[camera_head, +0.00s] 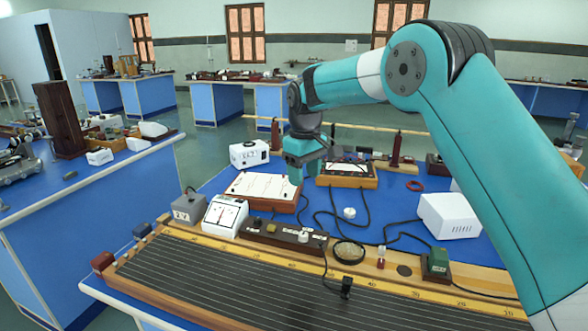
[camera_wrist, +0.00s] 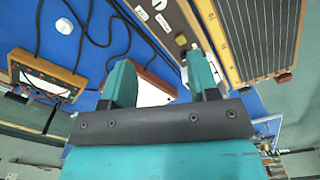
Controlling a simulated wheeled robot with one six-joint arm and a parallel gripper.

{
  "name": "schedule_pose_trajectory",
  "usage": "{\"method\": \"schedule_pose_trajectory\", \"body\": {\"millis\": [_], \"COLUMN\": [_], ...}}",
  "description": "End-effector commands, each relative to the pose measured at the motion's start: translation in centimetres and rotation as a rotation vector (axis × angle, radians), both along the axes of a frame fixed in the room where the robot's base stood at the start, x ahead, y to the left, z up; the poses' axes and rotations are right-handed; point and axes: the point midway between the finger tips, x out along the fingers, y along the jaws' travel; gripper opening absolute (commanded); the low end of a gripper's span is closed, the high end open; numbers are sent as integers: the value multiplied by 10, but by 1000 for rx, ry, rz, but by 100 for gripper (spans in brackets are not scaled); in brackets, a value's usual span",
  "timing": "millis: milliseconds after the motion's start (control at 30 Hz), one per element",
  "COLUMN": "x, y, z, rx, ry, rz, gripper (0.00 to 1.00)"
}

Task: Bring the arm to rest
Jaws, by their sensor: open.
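My teal arm reaches from the right across the blue bench in the head view. My gripper (camera_head: 297,172) points down above the bench, close over a white-topped wooden board (camera_head: 262,187). In the wrist view my gripper (camera_wrist: 162,70) shows two teal fingers spread apart with nothing held between them. From the head view I cannot tell the exact height of the fingertips over the board.
A long wire board (camera_head: 240,285) runs along the front edge. A white meter (camera_head: 226,214), a wooden-framed meter (camera_head: 347,174), a white box (camera_head: 448,215) and a green-topped block (camera_head: 436,264) stand around, with black cables between. Another blue bench (camera_head: 95,210) is at left.

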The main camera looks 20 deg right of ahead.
Motion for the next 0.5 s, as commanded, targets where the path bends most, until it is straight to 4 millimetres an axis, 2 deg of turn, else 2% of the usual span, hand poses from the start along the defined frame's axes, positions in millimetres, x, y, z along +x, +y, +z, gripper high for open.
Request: {"method": "schedule_pose_trajectory", "body": {"millis": [67, 167, 267, 333, 500], "x": [-10, -39, -90, -132, -244], "y": [3, 9, 19, 25, 37], "z": [9, 28, 49, 60, 69], "rx": [7, 31, 73, 110, 216], "ry": [-6, -19, -33, -40, -44], "rz": [6, 23, 46, 59, 81], "gripper": [55, 55, 55, 55, 55]}}
